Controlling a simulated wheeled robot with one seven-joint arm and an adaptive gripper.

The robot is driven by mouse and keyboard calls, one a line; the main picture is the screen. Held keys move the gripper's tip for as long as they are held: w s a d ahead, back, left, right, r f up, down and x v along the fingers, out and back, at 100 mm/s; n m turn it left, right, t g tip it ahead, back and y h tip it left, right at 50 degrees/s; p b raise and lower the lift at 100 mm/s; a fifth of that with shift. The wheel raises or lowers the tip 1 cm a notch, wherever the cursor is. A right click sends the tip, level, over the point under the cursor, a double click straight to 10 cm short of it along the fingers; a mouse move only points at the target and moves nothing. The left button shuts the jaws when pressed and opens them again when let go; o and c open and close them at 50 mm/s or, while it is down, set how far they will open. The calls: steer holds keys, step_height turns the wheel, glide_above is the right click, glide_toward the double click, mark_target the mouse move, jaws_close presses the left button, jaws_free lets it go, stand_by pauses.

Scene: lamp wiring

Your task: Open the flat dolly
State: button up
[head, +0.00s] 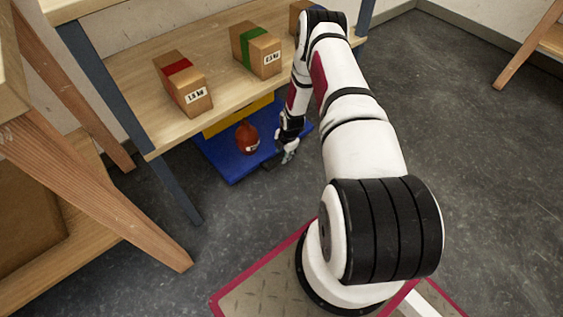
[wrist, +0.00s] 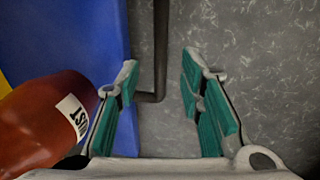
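The flat dolly is a blue slab (head: 232,167) low on the floor beneath the wooden shelf, and its blue surface fills the upper left of the wrist view (wrist: 62,40). A thin dark bar (wrist: 160,45), which looks like its handle, runs beside its edge and bends left near my left fingertip. My gripper (wrist: 160,78) is open, with green-padded fingers on either side of the bar; the bar lies closer to the left finger. I cannot tell whether they touch. In the head view my gripper (head: 288,156) is at the dolly's right edge, low down.
A red-brown rounded object (head: 247,138) with a white label sits on the dolly, close to my left finger in the wrist view (wrist: 42,122). A yellow panel (head: 238,115) stands behind it. Boxes (head: 183,84) rest on the shelf (head: 135,80) above. Grey floor (head: 480,150) is clear at right.

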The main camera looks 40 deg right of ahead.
mark_target(281, 160)
steer(key=f+b, duration=0.1)
steer(key=f, duration=0.1)
steer(key=w+f+b, duration=0.1)
steer(key=f, duration=0.2)
steer(key=shift+f, duration=0.1)
jaws_close()
